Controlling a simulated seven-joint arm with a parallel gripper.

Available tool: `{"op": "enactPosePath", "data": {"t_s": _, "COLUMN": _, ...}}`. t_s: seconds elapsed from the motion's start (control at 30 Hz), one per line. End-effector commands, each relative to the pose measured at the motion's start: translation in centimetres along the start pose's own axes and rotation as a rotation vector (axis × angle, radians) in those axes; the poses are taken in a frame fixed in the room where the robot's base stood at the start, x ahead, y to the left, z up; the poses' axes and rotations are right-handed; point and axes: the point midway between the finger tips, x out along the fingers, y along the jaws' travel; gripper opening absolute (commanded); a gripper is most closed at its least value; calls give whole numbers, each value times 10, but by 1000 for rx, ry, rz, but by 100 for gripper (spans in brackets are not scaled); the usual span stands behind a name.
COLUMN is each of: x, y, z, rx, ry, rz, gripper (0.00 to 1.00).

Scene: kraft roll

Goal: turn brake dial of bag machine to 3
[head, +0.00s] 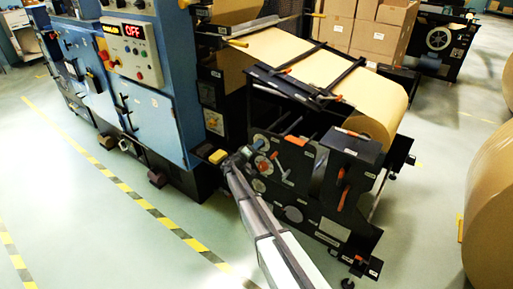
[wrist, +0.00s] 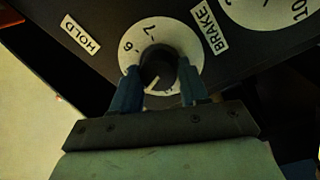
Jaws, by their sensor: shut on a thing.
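The dial knob (wrist: 158,62) is dark and round, on a white dial plate (wrist: 133,57) in the wrist view. The plate shows 6 and 7 at its upper left; the fingers and knob hide other numbers. A pale mark on the knob points down and slightly left in the picture. A BRAKE label (wrist: 208,31) is on its right and a HOLD label (wrist: 80,37) on its left. My gripper (wrist: 160,76) is shut on the knob, one blue finger each side. In the head view my gripper (head: 246,155) is at the left side of the black unwind stand.
A larger dial (wrist: 270,8) with a 10 lies at the upper right of the wrist view. The blue cabinet (head: 150,110) displays OFF. Another big roll (head: 490,215) stands at right; floor between is clear.

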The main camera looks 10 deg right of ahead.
Motion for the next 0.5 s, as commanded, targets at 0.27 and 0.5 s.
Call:
{"op": "enactPosePath", "data": {"t_s": 0.27, "x": 0, "y": 0, "z": 0, "rx": -264, "ry": 21, "rz": 10, "gripper": 14}}
{"op": "enactPosePath", "data": {"t_s": 0.5, "x": 1, "y": 0, "z": 1, "rx": -486, "ry": 37, "rz": 17, "gripper": 14}}
